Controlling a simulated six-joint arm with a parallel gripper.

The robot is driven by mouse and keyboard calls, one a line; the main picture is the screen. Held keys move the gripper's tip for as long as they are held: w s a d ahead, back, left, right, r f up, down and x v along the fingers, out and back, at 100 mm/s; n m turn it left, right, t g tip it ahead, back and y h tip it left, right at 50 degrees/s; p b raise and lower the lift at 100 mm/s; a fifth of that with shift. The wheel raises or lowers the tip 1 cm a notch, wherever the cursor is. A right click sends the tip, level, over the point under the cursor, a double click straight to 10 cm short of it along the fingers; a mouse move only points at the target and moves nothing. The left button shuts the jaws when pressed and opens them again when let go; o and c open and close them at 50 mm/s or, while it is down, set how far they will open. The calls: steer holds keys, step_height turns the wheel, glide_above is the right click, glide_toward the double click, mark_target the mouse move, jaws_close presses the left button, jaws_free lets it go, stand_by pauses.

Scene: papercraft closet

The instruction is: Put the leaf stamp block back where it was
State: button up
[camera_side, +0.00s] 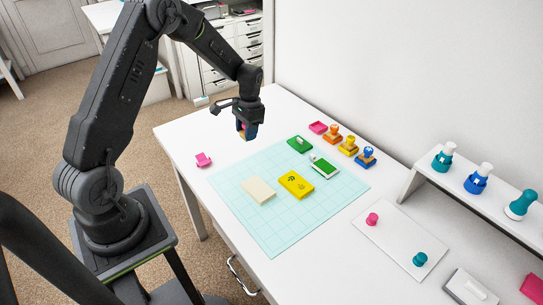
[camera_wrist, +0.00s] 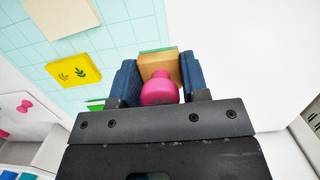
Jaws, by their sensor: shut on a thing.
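My gripper (camera_side: 247,131) is up in the air over the table's back-left part, beyond the cutting mat. Its blue fingers (camera_wrist: 160,80) are shut on a wooden stamp block (camera_wrist: 160,66) with a pink knob (camera_wrist: 158,91). The block's far edge is green; its stamp face is hidden, so I cannot see the leaf. A yellow card (camera_side: 297,184) with dark leaf prints lies on the mat.
The teal mat (camera_side: 283,236) also bears a cream card (camera_side: 258,190). A green pad (camera_side: 323,166) and green lid (camera_side: 299,143) lie by its back edge. A pink item (camera_side: 203,160) sits left. A raised shelf (camera_side: 409,184) with stamps and a white board (camera_side: 391,236) are right.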

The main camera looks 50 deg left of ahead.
glide_above(270, 162)
steer(key=f, duration=0.4)
steer(key=shift+w+f, duration=0.3)
steer(key=shift+f, duration=1.95)
steer(key=shift+f, duration=0.1)
steer(key=o, duration=1.1)
